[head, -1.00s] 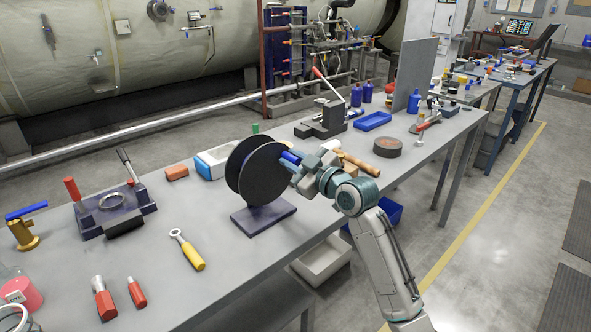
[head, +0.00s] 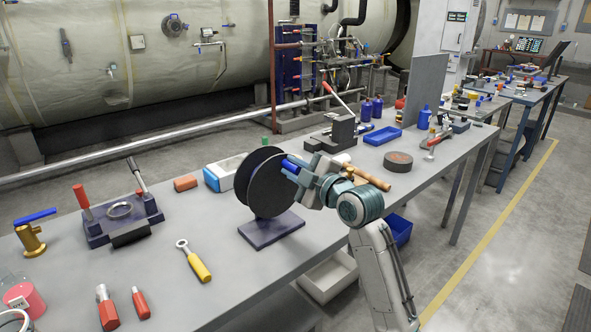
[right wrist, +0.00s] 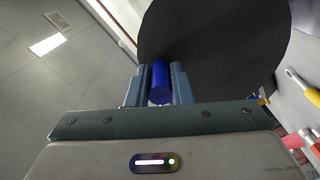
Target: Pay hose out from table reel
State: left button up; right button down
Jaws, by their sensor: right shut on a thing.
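The table reel (head: 266,190) has two black discs on a dark purple base plate (head: 270,230) and stands upright on the grey table. A blue cylindrical piece (head: 290,165) sticks out by the reel's right disc. My right gripper (head: 301,170) is shut on this blue piece, close to the disc. In the right wrist view, the blue piece (right wrist: 161,82) lies between the two fingers, in front of the black disc (right wrist: 215,50). I cannot tell whether it is a handle or the hose end. My left gripper is not in view.
A yellow-handled ring tool (head: 196,264), red-handled tools (head: 106,308) and a clamp fixture (head: 122,215) lie left of the reel on the table (head: 230,290). Behind the reel is a blue-white box (head: 222,174). Right are a wooden-coloured rod (head: 368,178) and a dark round disc (head: 398,161).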

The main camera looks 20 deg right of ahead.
dwell(0.3)
jog(key=c, duration=1.3)
grip_release()
jog(key=shift+s, duration=0.2)
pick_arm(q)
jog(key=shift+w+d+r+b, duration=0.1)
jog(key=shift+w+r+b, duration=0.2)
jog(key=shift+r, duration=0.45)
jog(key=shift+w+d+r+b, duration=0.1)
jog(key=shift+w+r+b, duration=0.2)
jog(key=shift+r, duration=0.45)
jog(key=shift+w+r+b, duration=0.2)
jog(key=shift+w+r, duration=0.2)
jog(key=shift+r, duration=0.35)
pick_arm(e)
jog(key=v, duration=1)
jog(key=shift+s, duration=0.2)
jog(key=shift+d, duration=0.1)
